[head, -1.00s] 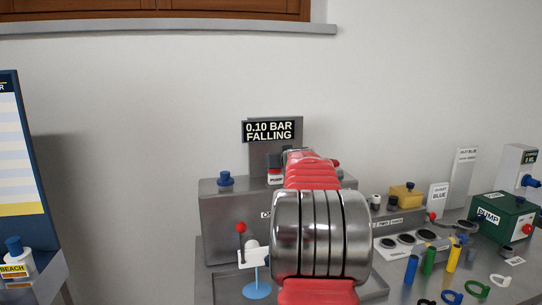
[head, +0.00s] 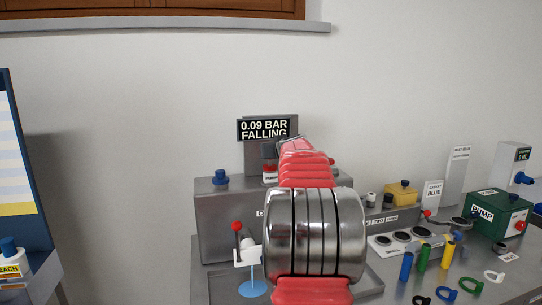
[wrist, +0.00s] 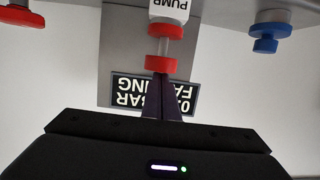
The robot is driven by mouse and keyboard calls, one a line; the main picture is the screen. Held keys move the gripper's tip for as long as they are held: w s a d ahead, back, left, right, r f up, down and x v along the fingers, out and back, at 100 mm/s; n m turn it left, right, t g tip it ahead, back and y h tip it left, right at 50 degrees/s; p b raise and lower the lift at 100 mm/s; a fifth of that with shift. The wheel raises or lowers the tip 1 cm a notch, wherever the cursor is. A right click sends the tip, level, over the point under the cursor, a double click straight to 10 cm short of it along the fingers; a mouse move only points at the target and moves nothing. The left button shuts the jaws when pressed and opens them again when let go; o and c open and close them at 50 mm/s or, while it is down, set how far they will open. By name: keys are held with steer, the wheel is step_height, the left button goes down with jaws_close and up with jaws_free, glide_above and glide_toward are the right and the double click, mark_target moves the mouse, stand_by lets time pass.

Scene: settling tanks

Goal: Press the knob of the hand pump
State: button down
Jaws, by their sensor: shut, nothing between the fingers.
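The hand pump (head: 270,177) stands on top of a grey steel cabinet (head: 225,215), with a white body labelled PUMP and red parts at its top. In the wrist view, which is upside down, the pump (wrist: 168,9) shows a red collar, a pale stem and a red knob (wrist: 162,63). The stem is visible between collar and knob. My gripper (wrist: 161,80) is shut and empty, its fingertips right at the knob and lined up with it; I cannot tell whether they touch.
A display (head: 265,129) behind the pump reads 0.09 BAR FALLING. A blue knob (head: 221,177) stands left on the cabinet; a red-tipped lever (head: 237,227) is in front. A green PUMP box (head: 499,213) and coloured tubes stand right. The wall behind is bare.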

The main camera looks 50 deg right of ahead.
steer(key=r+v, duration=0.1)
steer(key=v, duration=0.9)
steer(key=shift+r, duration=0.2)
steer(key=shift+s, duration=0.1)
stand_by(0.7)
